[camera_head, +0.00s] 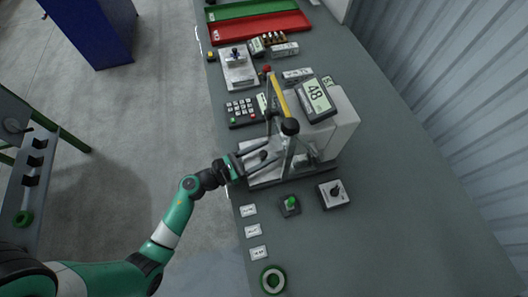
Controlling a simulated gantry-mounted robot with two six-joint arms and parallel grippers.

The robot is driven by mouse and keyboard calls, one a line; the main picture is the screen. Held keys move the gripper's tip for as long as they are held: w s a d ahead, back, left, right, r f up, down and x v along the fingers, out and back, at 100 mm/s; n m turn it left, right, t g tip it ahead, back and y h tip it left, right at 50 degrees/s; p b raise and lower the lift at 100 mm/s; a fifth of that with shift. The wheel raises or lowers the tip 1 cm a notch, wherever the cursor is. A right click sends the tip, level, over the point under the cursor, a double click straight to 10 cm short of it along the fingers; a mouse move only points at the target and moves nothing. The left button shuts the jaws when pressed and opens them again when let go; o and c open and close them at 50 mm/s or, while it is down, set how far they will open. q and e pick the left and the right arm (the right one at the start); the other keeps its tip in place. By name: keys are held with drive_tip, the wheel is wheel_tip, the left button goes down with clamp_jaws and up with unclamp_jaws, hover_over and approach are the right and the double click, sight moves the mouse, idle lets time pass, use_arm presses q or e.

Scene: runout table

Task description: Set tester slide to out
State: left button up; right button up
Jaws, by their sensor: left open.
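The tester is a pale box (346,132) on the grey table, with a tilted display reading 48 (315,97) on top. A yellow bar and an upright frame with a black knob (289,126) stand at its left side. A light slide plate (264,174) lies low at the tester's left front. My left gripper (271,151) reaches in from the left over this plate. Its two fingers are apart, with a small dark knob (263,155) seen between them. I cannot tell whether the fingers touch it. My right gripper is not in view.
A keypad (243,112) and a small device (238,66) stand behind the gripper. A green-button box (290,205) and a dial box (334,194) sit in front, near several labels. Red (258,28) and green trays lie at the back. The table's right side is clear.

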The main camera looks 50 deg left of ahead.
use_arm(q)
clamp_jaws()
idle(1.4)
